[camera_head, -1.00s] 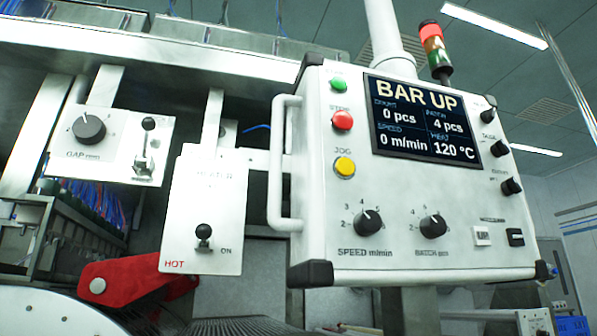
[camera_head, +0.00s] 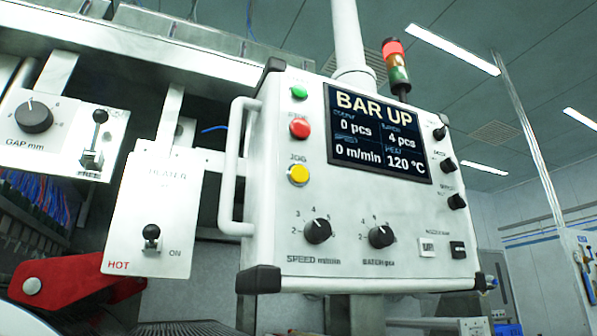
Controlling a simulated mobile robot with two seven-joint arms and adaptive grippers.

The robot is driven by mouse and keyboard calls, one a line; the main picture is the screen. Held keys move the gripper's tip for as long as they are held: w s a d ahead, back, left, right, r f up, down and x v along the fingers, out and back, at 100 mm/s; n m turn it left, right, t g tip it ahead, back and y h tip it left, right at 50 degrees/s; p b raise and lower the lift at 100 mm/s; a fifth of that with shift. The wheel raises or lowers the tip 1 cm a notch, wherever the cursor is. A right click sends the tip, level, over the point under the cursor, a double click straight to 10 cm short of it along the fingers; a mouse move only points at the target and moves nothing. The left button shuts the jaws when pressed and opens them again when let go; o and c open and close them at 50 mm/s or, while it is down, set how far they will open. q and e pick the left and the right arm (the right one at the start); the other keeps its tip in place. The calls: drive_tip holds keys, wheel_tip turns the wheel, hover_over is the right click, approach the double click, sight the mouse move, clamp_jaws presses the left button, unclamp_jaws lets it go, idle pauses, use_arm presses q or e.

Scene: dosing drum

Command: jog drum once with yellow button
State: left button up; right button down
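The yellow JOG button (camera_head: 298,174) is on the left side of the white control panel (camera_head: 350,225), below the red STOP button (camera_head: 299,128) and the green button (camera_head: 299,93). Nothing touches or covers it. The panel's display (camera_head: 378,133) reads "BAR UP", 0 pcs, 4 pcs, 0 m/min and 120 °C. The drum cannot be clearly made out. Neither of my grippers shows in the head view.
A white handle (camera_head: 227,170) stands out at the panel's left edge. Further left are a heater box (camera_head: 155,215) with a lever, a gap panel (camera_head: 58,135) and a red bar arm (camera_head: 75,280). A stack light (camera_head: 394,60) glows red above. Space before the panel looks clear.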

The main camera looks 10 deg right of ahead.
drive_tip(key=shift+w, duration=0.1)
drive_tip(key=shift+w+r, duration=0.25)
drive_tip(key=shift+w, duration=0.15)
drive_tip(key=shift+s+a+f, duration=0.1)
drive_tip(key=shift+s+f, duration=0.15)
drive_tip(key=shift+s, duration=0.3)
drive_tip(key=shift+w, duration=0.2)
